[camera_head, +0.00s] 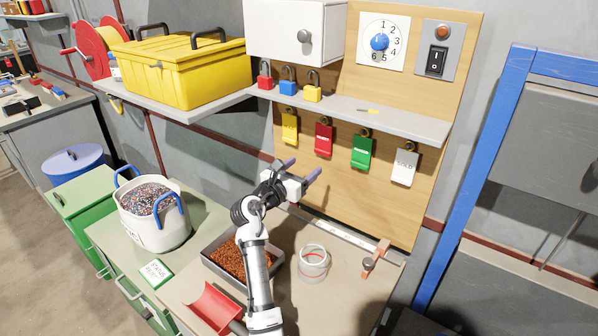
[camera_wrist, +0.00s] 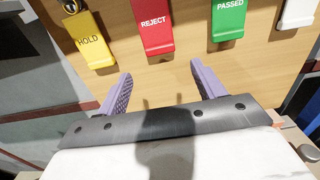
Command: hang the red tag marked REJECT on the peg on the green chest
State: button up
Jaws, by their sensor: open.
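The red tag marked REJECT (camera_head: 324,140) hangs from a hook on the wooden board, below the grey shelf. Its lower part with the lettering fills the top middle of the wrist view (camera_wrist: 152,28). My gripper (camera_head: 301,170) is open and empty, in front of the board and a little below the red tag. In the wrist view its two purple fingers (camera_wrist: 160,75) point toward the board, apart from the tag. A green chest (camera_head: 88,212) stands at the left, partly behind a white bucket. I cannot clearly make out a peg on it.
A yellow HOLD tag (camera_head: 290,127), a green PASSED tag (camera_head: 362,151) and a white tag (camera_head: 404,167) hang beside the red one. Padlocks (camera_head: 288,82) stand on the shelf (camera_head: 400,122) above. Below are a white bucket (camera_head: 155,232), a granule tray (camera_head: 215,259) and a jar (camera_head: 313,263).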

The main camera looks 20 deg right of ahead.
aim_at(322, 149)
jog(key=b+x, duration=0.2)
jog(key=x, duration=0.4)
jog(key=shift+r, duration=0.15)
jog(key=shift+p+x, duration=0.3)
jog(key=shift+x, duration=1.25)
jog(key=shift+c, duration=0.5)
jog(key=c, duration=0.6)
jog(key=shift+r+p, duration=0.45)
jog(key=shift+p, duration=0.5)
